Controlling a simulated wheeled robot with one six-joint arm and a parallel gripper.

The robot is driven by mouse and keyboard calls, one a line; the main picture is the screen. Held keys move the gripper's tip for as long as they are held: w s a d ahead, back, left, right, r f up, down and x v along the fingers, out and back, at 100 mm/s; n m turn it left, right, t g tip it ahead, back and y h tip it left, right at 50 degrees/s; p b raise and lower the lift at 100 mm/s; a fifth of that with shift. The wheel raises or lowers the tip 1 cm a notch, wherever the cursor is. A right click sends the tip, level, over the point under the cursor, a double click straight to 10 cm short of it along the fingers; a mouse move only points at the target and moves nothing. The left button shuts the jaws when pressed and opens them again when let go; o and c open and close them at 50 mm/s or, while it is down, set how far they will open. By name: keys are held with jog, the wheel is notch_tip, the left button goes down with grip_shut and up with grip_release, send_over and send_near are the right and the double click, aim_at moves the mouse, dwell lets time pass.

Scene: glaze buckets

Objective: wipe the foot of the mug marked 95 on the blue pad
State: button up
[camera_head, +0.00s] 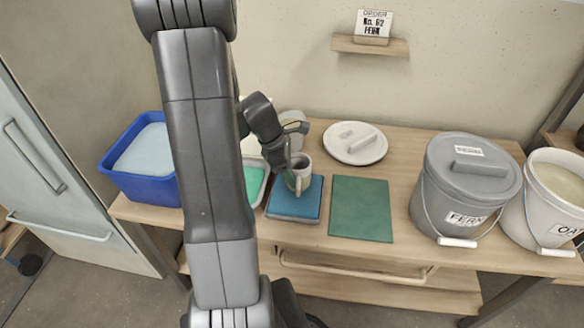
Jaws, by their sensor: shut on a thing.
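A light grey-white mug (300,168) is upright over the blue pad (296,207), near the pad's back left part. I cannot read a number on the mug, and I cannot tell whether its foot touches the pad. My gripper (291,176) is shut on the mug, coming down from behind left. The gripper hides part of the mug's left side. The blue pad lies on the wooden table (400,148).
A green mat (361,209) lies right of the pad. A green-filled tray (254,180) is left. A white lid (355,143) lies behind. A lidded grey bucket (463,190) marked FERN and an open bucket (555,200) stand right. A blue tub (144,160) is far left. A card (373,25) reads No. 62 FERN.

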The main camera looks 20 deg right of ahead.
jog(key=shift+s+a+b, duration=0.15)
jog(key=shift+s+a, duration=0.35)
jog(key=shift+s, duration=0.35)
jog(key=shift+s+a+b, duration=0.2)
jog(key=shift+s+a, duration=0.35)
jog(key=shift+s, duration=0.3)
jog(key=shift+s+a+b, duration=0.15)
jog(key=shift+s+a, duration=0.35)
jog(key=shift+s, duration=0.35)
jog(key=shift+r, duration=0.1)
notch_tip(320, 180, up, 7)
jog(key=p, duration=0.6)
jog(key=shift+p, duration=0.4)
